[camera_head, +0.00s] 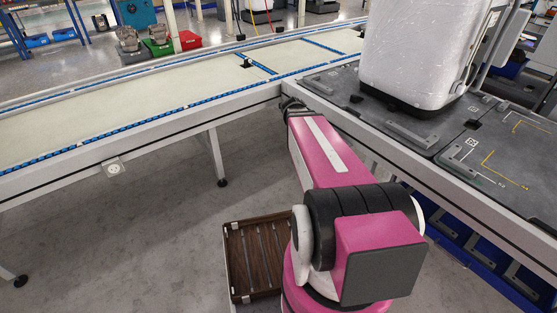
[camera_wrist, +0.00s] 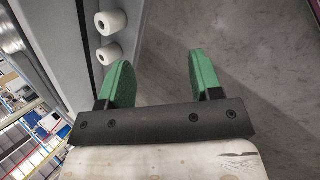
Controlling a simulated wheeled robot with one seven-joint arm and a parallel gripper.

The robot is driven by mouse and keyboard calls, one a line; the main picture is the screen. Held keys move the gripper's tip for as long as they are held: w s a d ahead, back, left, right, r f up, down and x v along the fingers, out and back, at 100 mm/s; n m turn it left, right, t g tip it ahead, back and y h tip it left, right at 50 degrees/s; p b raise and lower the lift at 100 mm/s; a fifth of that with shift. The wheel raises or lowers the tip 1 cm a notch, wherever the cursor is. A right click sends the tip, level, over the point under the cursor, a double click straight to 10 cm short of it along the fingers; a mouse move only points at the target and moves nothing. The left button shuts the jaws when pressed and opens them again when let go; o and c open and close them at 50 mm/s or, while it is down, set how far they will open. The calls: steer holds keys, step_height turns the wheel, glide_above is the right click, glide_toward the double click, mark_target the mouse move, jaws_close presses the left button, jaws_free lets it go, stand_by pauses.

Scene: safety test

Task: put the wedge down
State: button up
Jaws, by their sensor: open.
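I cannot make out a wedge in either view. My gripper (camera_wrist: 160,70) shows in the wrist view with its two green fingers spread apart and nothing between them. Grey floor shows beyond the gap between the fingers. In the head view my pink arm reaches away toward the corner where the conveyor meets the dark worktable, and my gripper's fingers are hidden there.
A long conveyor (camera_head: 110,103) with blue edges runs across the back. A dark worktable (camera_head: 400,140) on the right bears a white wrapped block (camera_head: 410,50). A brown slatted tray (camera_head: 238,262) lies on the floor. Two white cylinders (camera_wrist: 110,22) (camera_wrist: 108,54) sit left of my fingers.

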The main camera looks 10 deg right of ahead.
steer(key=s+a+f+m+g+y, duration=0.1)
steer(key=s+a+f+m+y, duration=0.1)
steer(key=s+a+m, duration=0.3)
steer(key=s+a+f+m+g+y, duration=0.1)
steer(key=s+a+m+y, duration=0.3)
steer(key=a, duration=0.7)
steer(key=shift+s+a+f+m+g, duration=0.35)
steer(key=shift+s+f+m, duration=0.15)
steer(key=shift+s+f, duration=0.45)
